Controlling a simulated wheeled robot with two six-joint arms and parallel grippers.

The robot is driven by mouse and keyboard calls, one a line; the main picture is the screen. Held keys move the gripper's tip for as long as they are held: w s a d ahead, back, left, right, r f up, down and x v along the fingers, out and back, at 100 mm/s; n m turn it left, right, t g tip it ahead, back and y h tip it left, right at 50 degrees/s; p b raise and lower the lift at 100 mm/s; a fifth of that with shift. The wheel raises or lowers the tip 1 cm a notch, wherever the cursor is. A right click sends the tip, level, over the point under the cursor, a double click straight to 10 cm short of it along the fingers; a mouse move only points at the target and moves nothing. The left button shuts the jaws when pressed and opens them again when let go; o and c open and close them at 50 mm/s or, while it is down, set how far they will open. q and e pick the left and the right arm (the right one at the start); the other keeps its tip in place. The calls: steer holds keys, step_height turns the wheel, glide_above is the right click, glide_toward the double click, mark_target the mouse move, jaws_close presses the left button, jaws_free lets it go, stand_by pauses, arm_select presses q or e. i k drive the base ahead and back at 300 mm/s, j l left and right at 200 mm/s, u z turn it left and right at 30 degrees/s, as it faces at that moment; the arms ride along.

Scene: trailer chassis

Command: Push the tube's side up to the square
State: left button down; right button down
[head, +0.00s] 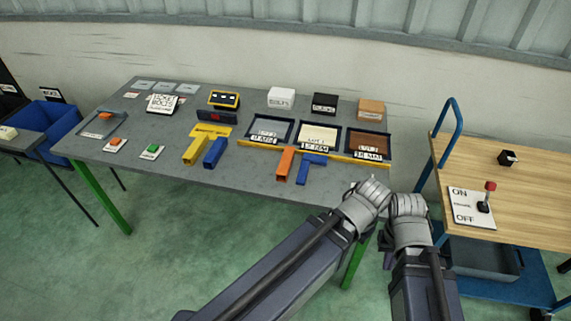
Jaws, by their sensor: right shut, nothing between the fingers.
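On the grey table (232,177), an orange square tube (286,163) lies just left of a blue L-shaped square (309,164); a gap between them is too small to judge. Further left, a yellow L-shaped piece (205,143) lies with a short blue tube (214,153) close to its right side.
A yellow rail (345,157) runs before three labelled trays (318,138) behind the tubes. Small boxes stand at the back. A wooden cart (500,165) with an ON/OFF lever (485,203) stands at right.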

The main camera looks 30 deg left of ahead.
mark_target(282, 174)
steer(key=i+j, duration=0.1)
steer(key=j, duration=0.25)
steer(key=i+j, duration=0.1)
steer(key=j, duration=0.25)
steer(key=i+j, duration=0.15)
steer(key=j, duration=0.25)
steer(key=i+j+z, duration=0.1)
steer(key=j, duration=0.25)
